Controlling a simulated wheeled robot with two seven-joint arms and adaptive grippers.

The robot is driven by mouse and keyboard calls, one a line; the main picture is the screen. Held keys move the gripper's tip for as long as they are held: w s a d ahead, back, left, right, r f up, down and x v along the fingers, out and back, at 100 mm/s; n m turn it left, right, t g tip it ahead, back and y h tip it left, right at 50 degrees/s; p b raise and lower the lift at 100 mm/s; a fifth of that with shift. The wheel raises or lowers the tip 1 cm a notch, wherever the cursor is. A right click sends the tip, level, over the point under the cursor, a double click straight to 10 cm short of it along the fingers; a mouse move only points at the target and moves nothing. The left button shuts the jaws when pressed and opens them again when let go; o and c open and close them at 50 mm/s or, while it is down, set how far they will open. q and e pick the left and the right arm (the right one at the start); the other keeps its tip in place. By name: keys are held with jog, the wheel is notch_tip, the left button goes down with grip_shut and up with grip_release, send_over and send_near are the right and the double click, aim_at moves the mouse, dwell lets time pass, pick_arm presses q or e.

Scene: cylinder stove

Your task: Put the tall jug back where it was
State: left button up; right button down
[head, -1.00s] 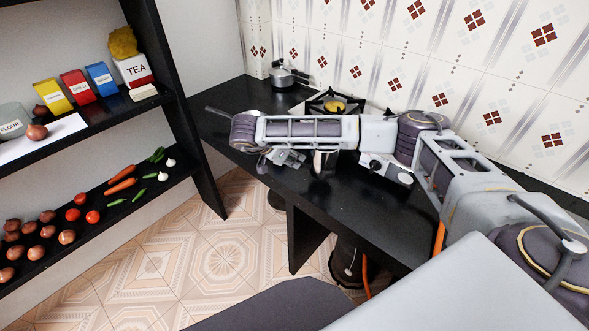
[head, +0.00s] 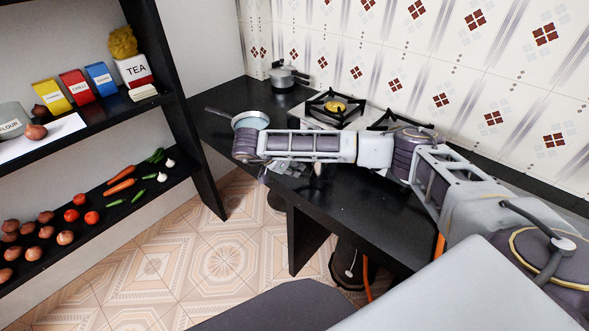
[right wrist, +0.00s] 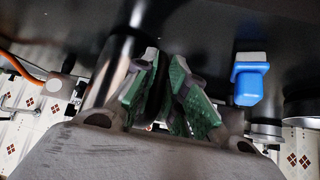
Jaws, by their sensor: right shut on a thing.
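The tall jug (right wrist: 113,72) is a shiny metal cylinder beside the fingers in the right wrist view. In the head view only a small part of it (head: 318,169) shows below my right forearm. My right gripper (right wrist: 163,82) has green-padded fingers close together, shut on the jug, apparently at its handle; the exact grip is dark and hard to see. In the head view my right gripper (head: 289,170) is mostly hidden under the arm, over the black counter (head: 345,215). Whether the jug touches the counter cannot be told. My left gripper is out of view.
A pan (head: 250,120) sits on the counter left of my wrist. The stove (head: 345,119) stands behind the arm, with a pot (head: 283,77) in the back corner. A blue object (right wrist: 250,82) shows beside the gripper. A shelf (head: 175,105) stands left.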

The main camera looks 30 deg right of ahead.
jog(key=shift+f, duration=0.2)
jog(key=c, duration=1.5)
grip_release()
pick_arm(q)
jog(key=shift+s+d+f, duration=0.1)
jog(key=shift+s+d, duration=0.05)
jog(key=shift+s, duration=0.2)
pick_arm(e)
jog(key=shift+o, duration=0.2)
jog(key=shift+r, duration=0.2)
